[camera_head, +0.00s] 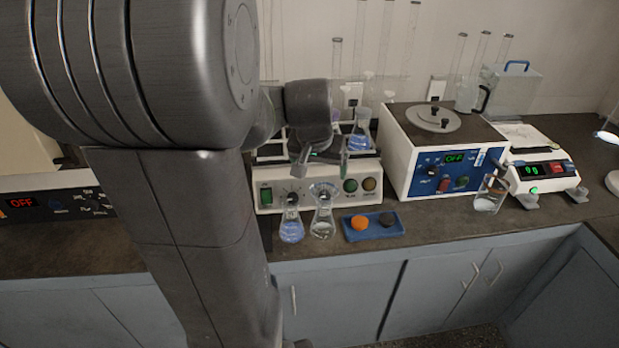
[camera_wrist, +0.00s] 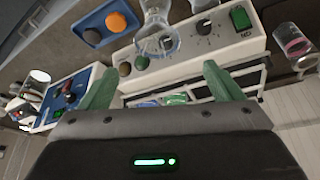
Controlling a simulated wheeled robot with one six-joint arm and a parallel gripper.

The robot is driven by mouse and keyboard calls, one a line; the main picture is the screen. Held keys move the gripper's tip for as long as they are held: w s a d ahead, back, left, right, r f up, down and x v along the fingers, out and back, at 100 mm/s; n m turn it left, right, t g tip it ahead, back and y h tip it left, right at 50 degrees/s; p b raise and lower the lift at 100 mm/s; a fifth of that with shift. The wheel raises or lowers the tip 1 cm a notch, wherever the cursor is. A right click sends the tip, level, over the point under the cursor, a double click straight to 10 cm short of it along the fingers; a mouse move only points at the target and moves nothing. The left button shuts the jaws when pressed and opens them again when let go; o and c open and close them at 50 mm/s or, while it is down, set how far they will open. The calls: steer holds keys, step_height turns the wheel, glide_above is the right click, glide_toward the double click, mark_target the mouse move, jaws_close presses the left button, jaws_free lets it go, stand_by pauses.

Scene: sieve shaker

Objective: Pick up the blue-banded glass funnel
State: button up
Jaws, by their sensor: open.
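The glass funnel (camera_head: 324,189) sits in the mouth of a clear conical flask (camera_head: 323,222), in front of a white device. Its wide clear cone also shows in the wrist view (camera_wrist: 158,43), with a faint bluish tint at the rim; I cannot make out the band clearly. My gripper (camera_head: 325,160) is open and empty, above and behind the funnel in the head view. In the wrist view its green fingers (camera_wrist: 158,76) are spread wide, and the funnel lies beyond their tips, between them sideways and apart from both.
A blue-liquid flask (camera_head: 291,226) stands close left of the funnel flask. A blue tray (camera_head: 374,232) with orange and dark lumps lies to the right. The white device (camera_head: 268,198) stands behind; a white box with a round lid (camera_head: 398,150) stands farther right.

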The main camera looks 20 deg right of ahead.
glide_above(325, 197)
steer(key=s+a, duration=0.2)
step_height(325, 197, down, 7)
steer(key=shift+s+f, duration=0.1)
steer(key=shift+f, duration=0.05)
steer(key=shift+p+x, duration=0.35)
steer(key=shift+x, duration=2.5)
steer(key=shift+d, duration=0.15)
